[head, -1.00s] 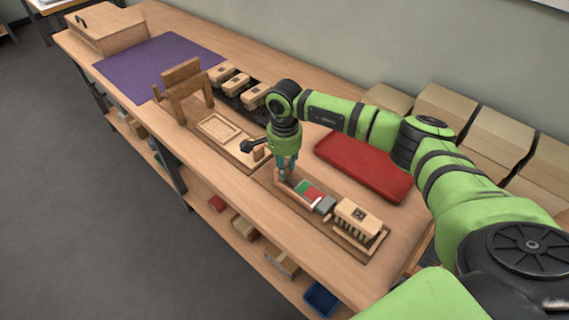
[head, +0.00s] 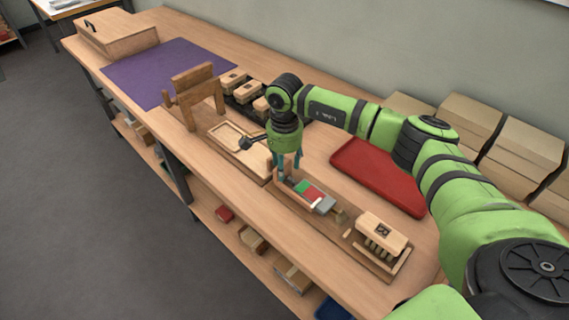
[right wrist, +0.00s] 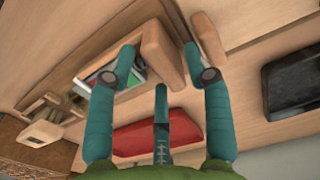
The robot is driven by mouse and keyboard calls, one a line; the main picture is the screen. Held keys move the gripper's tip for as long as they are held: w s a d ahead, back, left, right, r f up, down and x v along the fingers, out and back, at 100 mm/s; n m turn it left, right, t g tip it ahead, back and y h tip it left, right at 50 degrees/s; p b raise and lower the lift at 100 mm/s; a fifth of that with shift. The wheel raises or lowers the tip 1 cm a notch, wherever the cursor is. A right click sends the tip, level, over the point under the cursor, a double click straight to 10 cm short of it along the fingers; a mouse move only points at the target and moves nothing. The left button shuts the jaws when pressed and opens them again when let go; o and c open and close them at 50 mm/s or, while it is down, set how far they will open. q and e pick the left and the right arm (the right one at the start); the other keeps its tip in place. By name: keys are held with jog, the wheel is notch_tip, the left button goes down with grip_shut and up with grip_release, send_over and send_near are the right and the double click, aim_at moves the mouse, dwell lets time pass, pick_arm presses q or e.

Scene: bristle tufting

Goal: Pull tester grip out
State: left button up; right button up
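The pull tester is a wooden frame with a red and green gauge (head: 310,192) and a grey grip (head: 325,205) at its right end. A small tan piece shows just past the grip, apart from the brush block (head: 383,231), whose tufts face the front. My right gripper (head: 289,171) is low at the tester's left end, near its upright wooden end piece. In the right wrist view, my right gripper (right wrist: 159,62) has spread fingers on either side of a wooden end wall (right wrist: 163,55), seemingly not clamped on it. My left gripper is not in view.
A red tray (head: 375,178) lies behind the tester. A wooden stand (head: 198,92) and a shallow wooden tray (head: 229,137) are to the left, with several spare blocks behind. Cardboard boxes (head: 515,150) line the wall.

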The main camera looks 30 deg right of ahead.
jog(key=shift+r, duration=0.35)
notch_tip(320, 180, up, 11)
jog(key=shift+r, duration=0.2)
dwell(0.5)
